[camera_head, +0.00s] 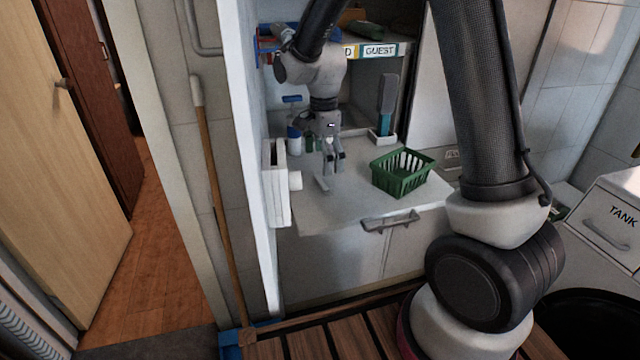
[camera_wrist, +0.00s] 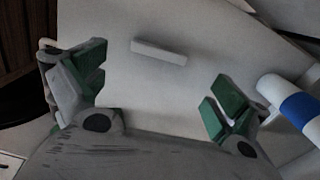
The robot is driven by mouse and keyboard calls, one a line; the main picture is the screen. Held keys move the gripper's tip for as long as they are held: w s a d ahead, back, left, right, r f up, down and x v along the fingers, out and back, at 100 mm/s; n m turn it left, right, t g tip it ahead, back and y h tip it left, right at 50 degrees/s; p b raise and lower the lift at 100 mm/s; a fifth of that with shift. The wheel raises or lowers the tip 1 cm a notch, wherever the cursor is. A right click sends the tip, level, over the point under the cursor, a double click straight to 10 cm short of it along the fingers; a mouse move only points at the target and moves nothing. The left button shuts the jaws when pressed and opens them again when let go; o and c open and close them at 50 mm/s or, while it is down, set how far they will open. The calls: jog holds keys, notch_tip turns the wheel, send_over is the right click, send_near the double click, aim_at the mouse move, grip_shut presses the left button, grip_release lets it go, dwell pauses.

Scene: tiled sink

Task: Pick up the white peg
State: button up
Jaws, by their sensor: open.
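The white peg (camera_head: 322,184) is a small pale bar lying flat on the white counter (camera_head: 345,205), left of the green basket. In the wrist view the peg (camera_wrist: 159,52) lies slightly tilted on bare counter, beyond the fingertips and between their lines. My gripper (camera_head: 334,159) is above the counter, close to the peg and pointing down. In the wrist view my gripper (camera_wrist: 158,88) has its green-padded fingers wide apart with nothing between them. The peg is fully visible there and apart from both fingers.
A green slatted basket (camera_head: 402,173) stands right of the peg. A white roll (camera_head: 295,180) sticks out at the left edge. Bottles (camera_head: 293,139) stand behind, and a white cylinder with a blue band (camera_wrist: 298,108) is beside the right finger. The counter around the peg is clear.

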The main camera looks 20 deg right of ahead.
aim_at(321, 184)
notch_tip(321, 184, down, 6)
jog(key=shift+s+r, duration=0.15)
jog(key=shift+r, duration=0.05)
jog(key=c, duration=0.8)
